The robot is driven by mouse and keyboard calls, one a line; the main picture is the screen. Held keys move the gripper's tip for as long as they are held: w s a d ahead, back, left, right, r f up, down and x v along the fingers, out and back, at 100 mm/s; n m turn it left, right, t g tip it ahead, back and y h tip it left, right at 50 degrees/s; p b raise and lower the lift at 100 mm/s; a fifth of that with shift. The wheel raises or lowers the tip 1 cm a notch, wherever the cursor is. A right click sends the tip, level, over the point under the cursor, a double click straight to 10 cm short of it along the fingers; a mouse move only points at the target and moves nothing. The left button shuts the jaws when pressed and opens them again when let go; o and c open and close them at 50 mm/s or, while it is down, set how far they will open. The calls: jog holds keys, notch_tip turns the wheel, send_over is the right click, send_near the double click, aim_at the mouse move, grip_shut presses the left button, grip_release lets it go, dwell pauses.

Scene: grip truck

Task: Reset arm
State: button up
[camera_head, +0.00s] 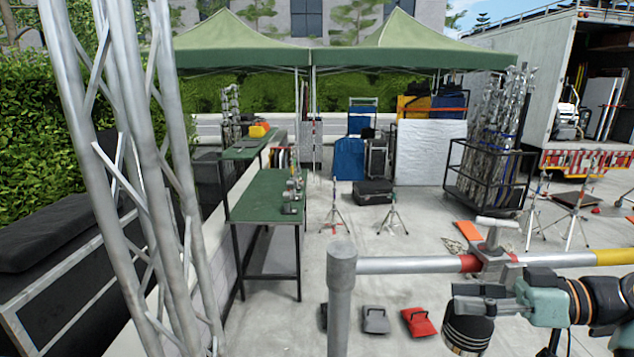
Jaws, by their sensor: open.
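Part of my arm shows at the lower right, with dark ringed joints and pale teal housings. It is bent in front of a horizontal metal pipe with red and yellow bands (400,265). No gripper fingers can be made out in the picture, so my gripper is not in view. I cannot see anything held.
A silver truss (135,150) stands close at left. An upright grey post (341,290) is front centre. Green tables (268,197) stand behind, with a red bag (419,322) and a grey bag (375,319) on the floor. A truck (545,75) is at back right.

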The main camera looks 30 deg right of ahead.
jog(key=w+a+f+m+g+h+p, duration=0.1)
jog(key=w+a+f+h, duration=0.1)
jog(key=w+a+f, duration=0.45)
jog(key=w+a+f+h+p, duration=0.1)
jog(key=w+a+f+p, duration=0.15)
jog(key=a, duration=0.75)
jog(key=w+a+f+m+g+h, duration=0.1)
jog(key=w+a+f+h, duration=0.1)
jog(key=w+a+f, duration=0.45)
jog(key=s+a+r+m+h+p, duration=0.1)
jog(key=s+a+h, duration=0.15)
jog(key=a, duration=0.45)
jog(key=s+a+h+p, duration=0.1)
jog(key=s+a, duration=0.3)
jog(key=a, duration=0.3)
jog(key=s+a+r+m+t+h, duration=0.1)
jog(key=s+a+r+t, duration=0.1)
jog(key=s, duration=0.5)
jog(key=shift+s+a+r+t+p, duration=0.15)
jog(key=shift+a+r+t+p, duration=0.3)
jog(key=shift+a+r, duration=0.5)
